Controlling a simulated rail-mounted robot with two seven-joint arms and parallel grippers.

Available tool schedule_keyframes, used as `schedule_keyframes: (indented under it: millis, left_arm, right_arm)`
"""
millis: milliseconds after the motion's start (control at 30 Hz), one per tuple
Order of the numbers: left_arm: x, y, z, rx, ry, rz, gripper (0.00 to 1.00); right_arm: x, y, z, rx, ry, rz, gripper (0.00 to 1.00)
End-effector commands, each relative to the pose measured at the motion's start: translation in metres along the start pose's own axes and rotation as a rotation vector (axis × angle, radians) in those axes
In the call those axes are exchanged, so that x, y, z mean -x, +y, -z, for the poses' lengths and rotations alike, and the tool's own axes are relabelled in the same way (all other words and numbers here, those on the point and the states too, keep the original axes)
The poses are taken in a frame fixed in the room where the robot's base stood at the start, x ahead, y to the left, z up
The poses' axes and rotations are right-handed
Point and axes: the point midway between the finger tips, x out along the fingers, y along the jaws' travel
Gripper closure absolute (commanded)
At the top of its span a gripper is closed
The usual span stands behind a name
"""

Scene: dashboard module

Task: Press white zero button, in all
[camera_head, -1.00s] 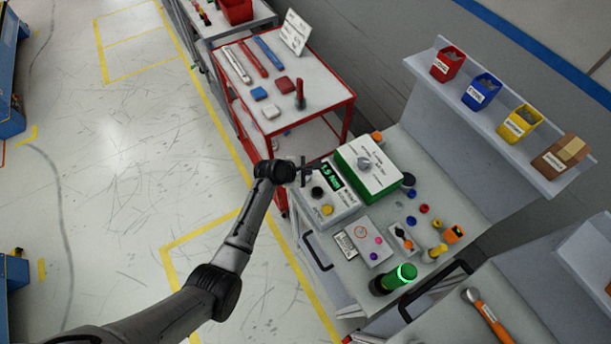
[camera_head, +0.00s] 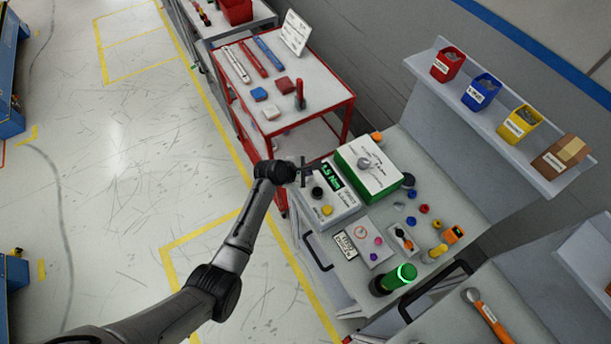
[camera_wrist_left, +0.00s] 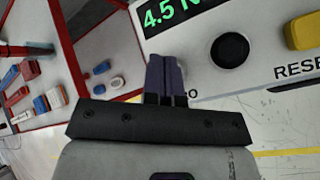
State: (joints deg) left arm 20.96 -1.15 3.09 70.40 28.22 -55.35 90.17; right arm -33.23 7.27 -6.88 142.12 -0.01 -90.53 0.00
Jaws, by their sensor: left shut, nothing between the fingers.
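The white instrument box (camera_head: 337,206) stands at the left end of the workbench. It has a green-lit display (camera_head: 331,176), a black round knob (camera_head: 317,192) and a yellow button (camera_head: 327,210). In the left wrist view the black knob (camera_wrist_left: 230,50) and the yellow button (camera_wrist_left: 303,31), lettered "RESE…", show on the box face. A letter "O" shows just right of my fingers there. The white zero button cannot be made out, as my fingers cover that area. My left gripper (camera_head: 306,170) is shut and empty, at the display end of the box; its fingertips (camera_wrist_left: 166,58) show closed together. I cannot tell whether they touch it. My right gripper is not in view.
A green-edged box with a grey knob (camera_head: 364,162) stands beside the instrument. A green-lit cylinder (camera_head: 394,280) and several small coloured buttons lie nearer the front right. A red-framed cart (camera_head: 318,84) stands behind. A shelf with bins (camera_head: 447,65) is at the right.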

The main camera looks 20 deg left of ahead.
Motion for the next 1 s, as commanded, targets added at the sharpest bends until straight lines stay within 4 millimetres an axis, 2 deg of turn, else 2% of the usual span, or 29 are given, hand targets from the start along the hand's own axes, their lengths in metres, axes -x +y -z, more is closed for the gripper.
schedule_keyframes:
  millis: [1000]
  left_arm:
    - [-0.0059,-0.0043,0.0044,0.001,0.0,0.001,1.0]
  right_arm:
    - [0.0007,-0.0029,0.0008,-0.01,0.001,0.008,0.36]
